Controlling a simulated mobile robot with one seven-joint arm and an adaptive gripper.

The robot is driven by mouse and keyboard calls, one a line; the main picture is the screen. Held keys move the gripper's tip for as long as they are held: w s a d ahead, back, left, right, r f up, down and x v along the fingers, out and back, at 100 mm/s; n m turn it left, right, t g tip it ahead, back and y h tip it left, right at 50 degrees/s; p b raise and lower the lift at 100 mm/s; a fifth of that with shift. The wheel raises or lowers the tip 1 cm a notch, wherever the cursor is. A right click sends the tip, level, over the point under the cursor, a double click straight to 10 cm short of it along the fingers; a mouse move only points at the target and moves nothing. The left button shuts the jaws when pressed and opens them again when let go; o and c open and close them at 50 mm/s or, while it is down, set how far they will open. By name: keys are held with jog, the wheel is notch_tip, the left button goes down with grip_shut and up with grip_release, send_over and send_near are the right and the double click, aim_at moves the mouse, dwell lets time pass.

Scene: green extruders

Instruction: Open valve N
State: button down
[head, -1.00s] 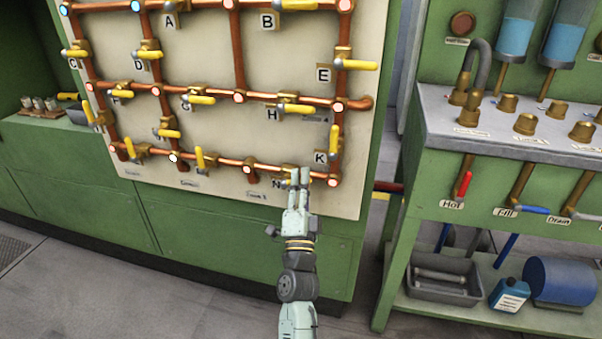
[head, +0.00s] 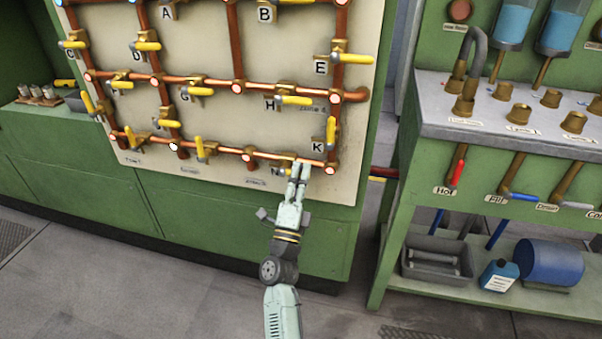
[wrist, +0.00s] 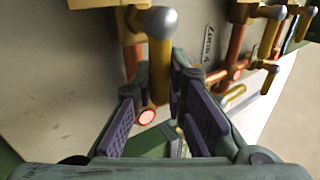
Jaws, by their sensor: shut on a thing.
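Valve N sits at the bottom right of the pipe board, beside its N label (head: 277,170). Its yellow handle (head: 287,173) shows only partly in the head view, behind my fingers. My gripper (head: 301,168) reaches up to it from below. In the wrist view, a yellow handle with a grey ball (wrist: 160,22) stands between the two dark finger pads of my gripper (wrist: 165,108). The jaws are shut on this handle. My fingers hide part of the valve body, and its exact angle is hard to tell.
Valve K (head: 332,130) is close above and right of my gripper, and valve H (head: 294,100) is higher up. Copper pipes (head: 212,153) run across the board (head: 225,120). A green sink bench (head: 420,185) stands to the right. The floor in front is clear.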

jog(key=c, duration=1.6)
grip_release()
jog(key=v, duration=1.2)
